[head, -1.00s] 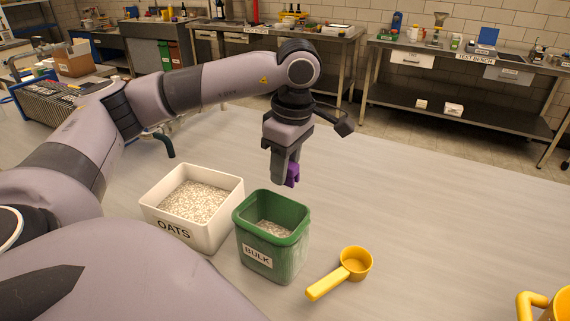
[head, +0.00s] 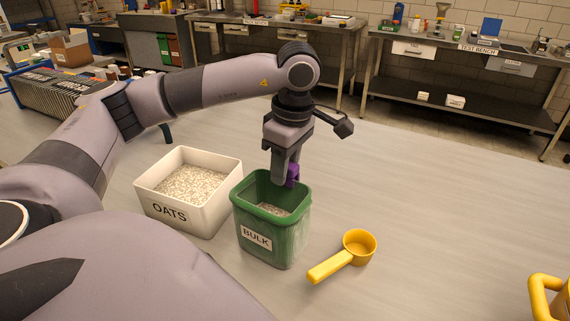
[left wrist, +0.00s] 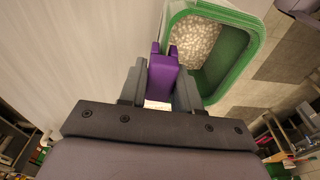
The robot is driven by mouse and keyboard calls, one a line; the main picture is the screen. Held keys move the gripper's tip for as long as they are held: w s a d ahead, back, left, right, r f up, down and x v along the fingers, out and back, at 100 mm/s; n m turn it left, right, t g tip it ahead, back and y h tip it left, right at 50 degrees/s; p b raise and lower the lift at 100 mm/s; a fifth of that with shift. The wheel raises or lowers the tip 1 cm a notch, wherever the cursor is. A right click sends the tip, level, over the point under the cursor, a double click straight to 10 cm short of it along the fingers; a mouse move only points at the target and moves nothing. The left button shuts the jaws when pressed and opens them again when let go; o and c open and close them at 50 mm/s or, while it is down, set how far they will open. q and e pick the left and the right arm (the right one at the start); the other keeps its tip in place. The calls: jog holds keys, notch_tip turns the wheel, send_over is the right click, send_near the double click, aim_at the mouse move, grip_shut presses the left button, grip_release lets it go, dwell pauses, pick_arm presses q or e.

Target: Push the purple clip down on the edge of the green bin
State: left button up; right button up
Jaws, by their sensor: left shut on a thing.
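The purple clip (head: 293,175) is held between the fingers of my left gripper (head: 286,178), which is shut on it and points down. The green bin (head: 272,237), labelled BULK, stands below with pale grain inside. The clip is at the bin's far right rim in the head view; whether it touches the rim I cannot tell. In the left wrist view the clip (left wrist: 162,75) sits between the two fingers (left wrist: 160,92), its two prongs beside the near left part of the green rim (left wrist: 240,18). My right gripper is not in view.
A white OATS box (head: 190,207) full of grain stands just left of the bin. A yellow scoop (head: 345,256) lies to its right, and a yellow handled item (head: 550,300) is at the right edge. The table right of and behind the bin is clear.

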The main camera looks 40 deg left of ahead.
pick_arm(q)
jog(key=shift+f+b, duration=0.5)
jog(key=shift+f, duration=0.1)
jog(key=o, duration=1.1)
jog(key=shift+d+r+p, duration=0.2)
jog(key=shift+r, duration=1.6)
jog(key=shift+d+r+p, duration=0.15)
jog(key=shift+d+r, duration=0.05)
jog(key=shift+r, duration=1.55)
